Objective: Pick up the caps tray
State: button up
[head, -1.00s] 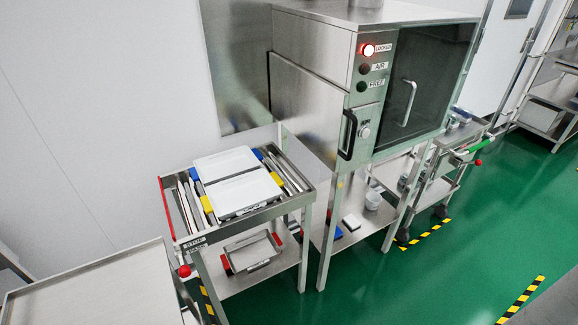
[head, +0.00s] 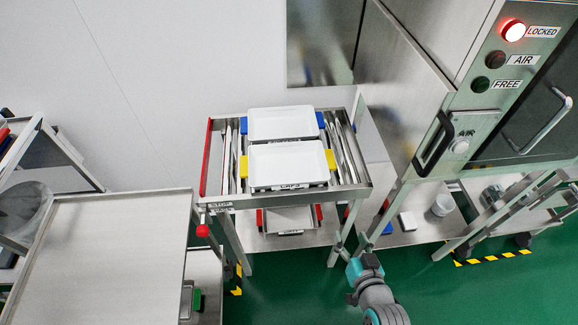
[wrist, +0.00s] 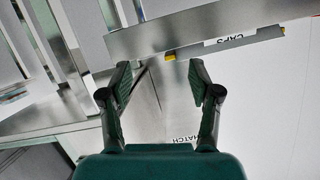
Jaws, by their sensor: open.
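The caps tray (head: 288,166) is a white shallow tray with yellow side handles and a CAPS label on its front. It rests on the steel roller stand, in front of a second white tray (head: 280,124) with blue handles. In the wrist view, the CAPS label (wrist: 230,41) and a strip of tray edge show beyond a steel rail (wrist: 200,28). My gripper (wrist: 160,72) is open and empty, its two dark fingers apart and short of the rail. Part of my arm rises at the bottom of the head view, in front of the stand.
The roller stand (head: 205,160) has a red end strip at left. A bare steel table (head: 110,255) stands at left. The steel washer (head: 450,110) with a lit red LOCKED lamp (head: 513,31) stands at right. A lower shelf holds a red-handled tray (head: 288,220). Green floor is clear in front.

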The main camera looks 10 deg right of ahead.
jog(key=y, duration=0.1)
send_near(333, 169)
jog(key=w, duration=0.2)
jog(key=x, duration=0.5)
jog(key=shift+a+f, duration=0.1)
jog(key=shift+a, duration=0.05)
jog(key=shift+f+x, duration=0.2)
jog(key=shift+x, duration=2.6)
jog(key=shift+s, duration=0.1)
grip_shut()
